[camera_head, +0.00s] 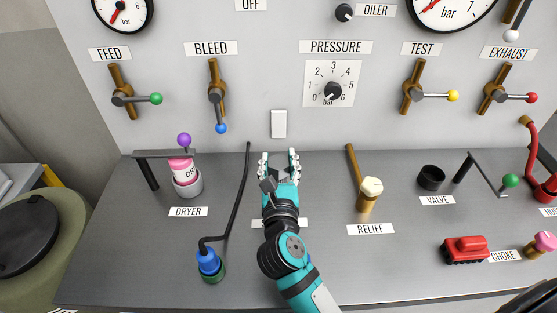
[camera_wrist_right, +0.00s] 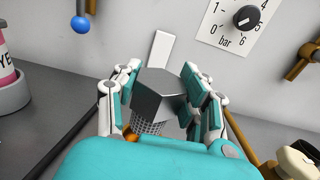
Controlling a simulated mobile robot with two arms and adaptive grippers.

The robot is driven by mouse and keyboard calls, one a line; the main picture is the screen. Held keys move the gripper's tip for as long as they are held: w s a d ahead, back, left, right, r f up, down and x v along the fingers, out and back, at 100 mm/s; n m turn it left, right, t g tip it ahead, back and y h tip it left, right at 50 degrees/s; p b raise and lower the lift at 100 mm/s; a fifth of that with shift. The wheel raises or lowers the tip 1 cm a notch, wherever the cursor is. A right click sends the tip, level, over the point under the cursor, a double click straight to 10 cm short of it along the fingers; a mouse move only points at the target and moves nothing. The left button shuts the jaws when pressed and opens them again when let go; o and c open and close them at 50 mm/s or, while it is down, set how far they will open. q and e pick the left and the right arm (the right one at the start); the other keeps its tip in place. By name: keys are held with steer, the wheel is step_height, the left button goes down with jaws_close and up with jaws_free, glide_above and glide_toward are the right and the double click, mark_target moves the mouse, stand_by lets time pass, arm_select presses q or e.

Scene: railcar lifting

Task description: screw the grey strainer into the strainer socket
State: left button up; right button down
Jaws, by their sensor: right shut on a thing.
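The grey strainer (camera_wrist_right: 160,92) has a faceted dark-grey head and a mesh part below it. In the right wrist view it is between the fingers of my right gripper (camera_wrist_right: 163,100), which is shut on it. In the head view my right gripper (camera_head: 279,166) is over the middle of the panel's ledge, fingers pointing to the back wall. No strainer socket shows clearly. A label lies half hidden under my right arm. A small brass-orange piece (camera_wrist_right: 131,137) shows beside the mesh; I cannot tell what it belongs to. My left gripper is not in view.
To the right are the relief hammer-like lever (camera_head: 368,190), the valve's black cup (camera_head: 431,178), a crank (camera_head: 487,175) and a red block (camera_head: 465,250). Levers and dials cover the back wall.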

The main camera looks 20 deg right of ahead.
mark_target(278, 176)
steer(key=shift+f+b, duration=0.3)
steer(key=shift+f, duration=0.25)
steer(key=shift+p, duration=0.4)
stand_by(1.2)
steer(key=shift+f+b, duration=1.45)
steer(key=shift+f, duration=0.3)
steer(key=shift+f, duration=0.1)
steer(key=shift+s+f, duration=0.1)
steer(key=shift+f, duration=0.3)
steer(key=shift+r+p, duration=0.55)
steer(key=shift+r, duration=0.15)
steer(key=shift+r+p, duration=0.55)
steer(key=shift+r, duration=0.2)
